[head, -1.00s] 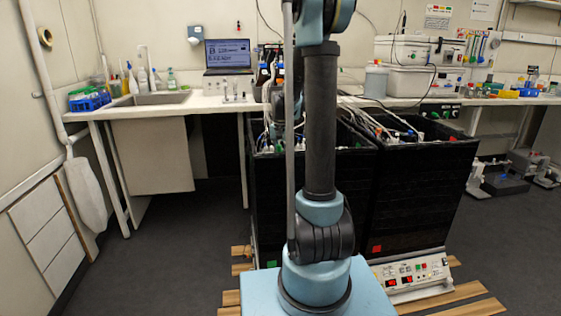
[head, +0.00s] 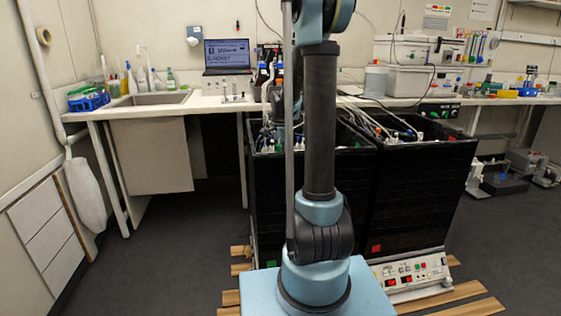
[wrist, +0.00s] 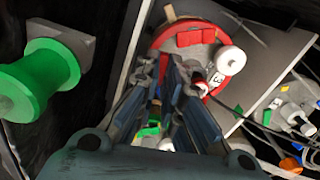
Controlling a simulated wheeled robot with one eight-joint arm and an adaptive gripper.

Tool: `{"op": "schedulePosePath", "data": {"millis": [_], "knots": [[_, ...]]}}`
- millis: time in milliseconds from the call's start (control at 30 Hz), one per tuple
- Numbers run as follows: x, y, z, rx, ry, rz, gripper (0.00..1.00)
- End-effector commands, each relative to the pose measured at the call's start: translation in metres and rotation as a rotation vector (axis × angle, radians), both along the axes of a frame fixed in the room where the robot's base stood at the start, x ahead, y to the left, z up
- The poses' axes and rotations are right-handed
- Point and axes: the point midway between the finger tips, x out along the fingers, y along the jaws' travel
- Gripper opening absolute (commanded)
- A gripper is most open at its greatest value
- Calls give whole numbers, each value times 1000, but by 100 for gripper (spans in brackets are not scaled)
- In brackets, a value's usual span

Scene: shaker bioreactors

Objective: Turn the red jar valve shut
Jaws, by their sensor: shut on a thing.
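In the wrist view, a round red jar part (wrist: 160,40) with a grey centre and a white knob (wrist: 230,60) on its right lies at the top middle. My gripper (wrist: 168,68) reaches up to its lower left edge, and the fingers are close together there. They are shut on a part of the red jar valve, mostly hidden between the fingertips. A large green spool-shaped knob (wrist: 40,80) is at the left, apart from the fingers. In the head view, my arm blocks sight of the gripper and the valve.
Two open black boxes, left (head: 310,200) and right (head: 425,200), hold tubes and fittings. White fittings (wrist: 290,115) and cables lie right of the gripper in the wrist view. A bench (head: 225,104) with a laptop (head: 227,57) stands behind.

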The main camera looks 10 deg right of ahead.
Motion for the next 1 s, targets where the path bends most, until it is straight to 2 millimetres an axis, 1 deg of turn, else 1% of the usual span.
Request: {"op": "schedulePosePath", "data": {"millis": [100, 300, 867, 900, 967, 1000], "knots": [[0, 0, 0, 0, -1, -63, 0], [0, 0, 0, 0, -1, -134, 0], [0, 0, 0, 0, -1, -165, 0], [0, 0, 0, 0, -1, -165, 10], [0, 0, 0, 0, -1, -165, 24], [0, 0, 0, 0, -1, -165, 28]]}}
